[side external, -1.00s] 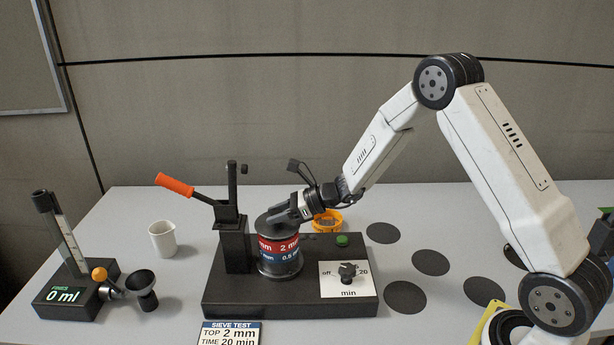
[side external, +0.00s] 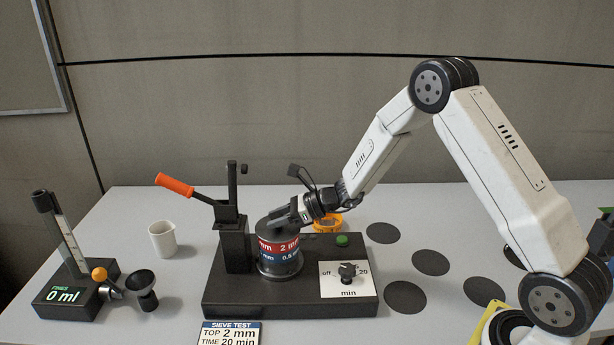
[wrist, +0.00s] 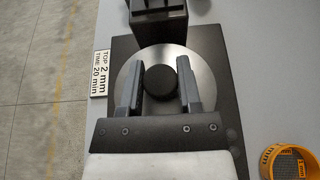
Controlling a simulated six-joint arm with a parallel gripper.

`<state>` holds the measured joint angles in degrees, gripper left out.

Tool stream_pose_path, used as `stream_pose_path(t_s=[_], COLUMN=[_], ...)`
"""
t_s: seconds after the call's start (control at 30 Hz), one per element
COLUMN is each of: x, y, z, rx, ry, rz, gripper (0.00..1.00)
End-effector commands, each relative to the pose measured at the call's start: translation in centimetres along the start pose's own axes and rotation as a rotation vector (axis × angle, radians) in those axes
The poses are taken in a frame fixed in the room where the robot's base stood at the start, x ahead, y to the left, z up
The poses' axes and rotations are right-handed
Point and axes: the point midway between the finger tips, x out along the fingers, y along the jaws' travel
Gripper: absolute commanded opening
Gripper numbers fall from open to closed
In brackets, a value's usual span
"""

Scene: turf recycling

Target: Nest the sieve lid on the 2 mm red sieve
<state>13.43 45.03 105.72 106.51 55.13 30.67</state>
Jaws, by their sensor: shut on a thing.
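The sieve lid (wrist: 125,75) is a grey metal disc with a round black knob (wrist: 160,81), seen from above in the wrist view. My gripper (wrist: 160,90) is shut on the lid, its fingers on either side of the knob. In the side view my gripper (side external: 275,217) is at the top of the sieve stack. The 2 mm red sieve (side external: 279,246) has a red band and sits above a blue-banded sieve (side external: 280,262) on the black shaker base. The lid is at the red sieve's top; the fingers partly hide it, so full seating cannot be told.
A black clamp post (side external: 236,245) with an orange-handled lever (side external: 175,185) stands just left of the stack. A timer dial (side external: 347,272) and green button (side external: 342,240) are on the base's right. An orange sieve (side external: 327,222) lies behind. A white cup (side external: 163,239) stands left.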

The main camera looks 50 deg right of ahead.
Motion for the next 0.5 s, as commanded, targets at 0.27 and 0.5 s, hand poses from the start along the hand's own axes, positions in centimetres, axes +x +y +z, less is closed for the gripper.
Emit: stream_pose_path(t_s=[0.27, 0.5], x=[0.16, 0.14], y=[-0.03, -0.02], z=[-0.32, -0.3], rx=[-0.001, -0.001], ry=[-0.001, -0.001], rz=[0.0, 0.0], gripper=[0.0, 0.85])
